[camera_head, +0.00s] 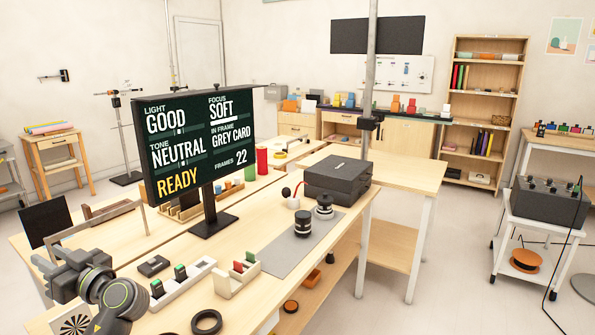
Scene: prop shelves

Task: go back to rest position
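My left gripper (56,275) is at the lower left of the head view, at the near left end of the long wooden table (150,248). My grey wrist with a green ring hides part of it. I cannot tell whether its fingers are open or shut, and I see nothing held in it. My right gripper is not in view.
A black display screen (197,143) stands on the table near my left arm. Close by are a white holder (182,284) with dark items, a black ring (207,321) and a patterned square (75,322). A black box (338,178) and two black cylindrical items stand farther right.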

